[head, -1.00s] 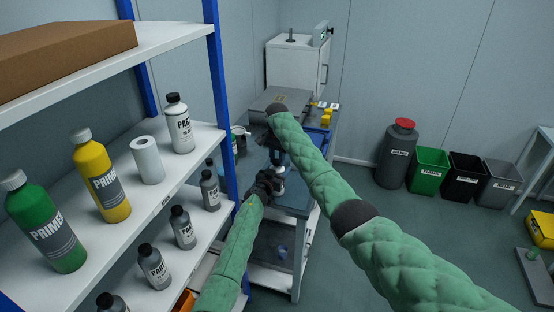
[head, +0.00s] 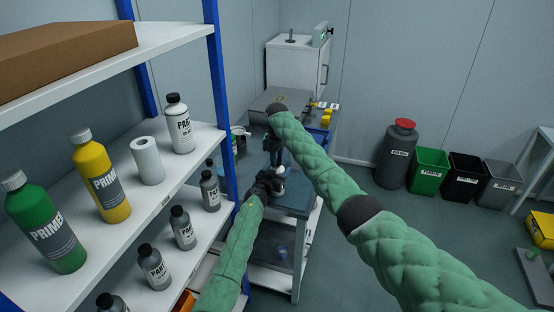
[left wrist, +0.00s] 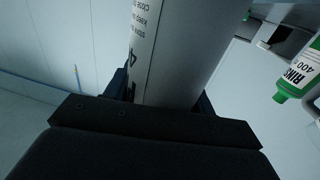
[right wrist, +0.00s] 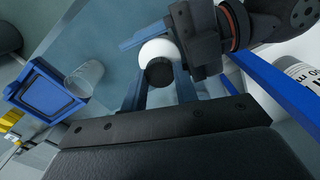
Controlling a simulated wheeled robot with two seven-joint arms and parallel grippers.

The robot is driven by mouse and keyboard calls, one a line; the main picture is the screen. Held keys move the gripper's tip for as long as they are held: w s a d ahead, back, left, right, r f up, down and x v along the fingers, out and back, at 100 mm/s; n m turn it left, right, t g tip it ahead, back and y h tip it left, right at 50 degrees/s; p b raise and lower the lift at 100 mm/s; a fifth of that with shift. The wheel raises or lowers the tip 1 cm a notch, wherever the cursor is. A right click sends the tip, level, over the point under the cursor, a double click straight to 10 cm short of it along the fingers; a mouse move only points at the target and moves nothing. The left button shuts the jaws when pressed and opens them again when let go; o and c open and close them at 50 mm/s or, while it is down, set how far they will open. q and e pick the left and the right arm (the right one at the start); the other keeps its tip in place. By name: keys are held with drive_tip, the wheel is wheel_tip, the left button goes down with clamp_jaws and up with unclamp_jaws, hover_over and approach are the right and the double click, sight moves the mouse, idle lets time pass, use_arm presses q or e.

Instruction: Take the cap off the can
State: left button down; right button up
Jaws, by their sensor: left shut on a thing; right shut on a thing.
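A white can (right wrist: 155,48) is between the fingers of my left gripper (right wrist: 168,38), seen from above in the right wrist view. Its pale, printed side (left wrist: 170,50) fills the middle of the left wrist view. A black cap (right wrist: 160,73) is between the fingertips of my right gripper (right wrist: 162,80), over the lower edge of the can's round top. I cannot tell whether cap and can touch. In the head view my left gripper (head: 270,184) is just below my right gripper (head: 274,156). Both are shut, and the arms partly hide the can.
A blue-grey worktable (head: 292,200) stands under the grippers, with a blue bin (right wrist: 45,92) and a clear cup (right wrist: 84,76) on it. A white shelf (head: 185,150) with several bottles is close on the left.

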drive_tip(key=n, duration=0.4)
drive_tip(key=shift+w+d+r+n, duration=0.1)
drive_tip(key=shift+d+r+n, duration=0.1)
drive_tip(key=shift+n, duration=0.1)
drive_tip(key=n, duration=0.8)
drive_tip(key=shift+n, duration=0.4)
drive_tip(key=n, duration=0.4)
drive_tip(key=shift+n, duration=0.3)
drive_tip(key=o, duration=1.1)
drive_tip(key=shift+a, duration=0.1)
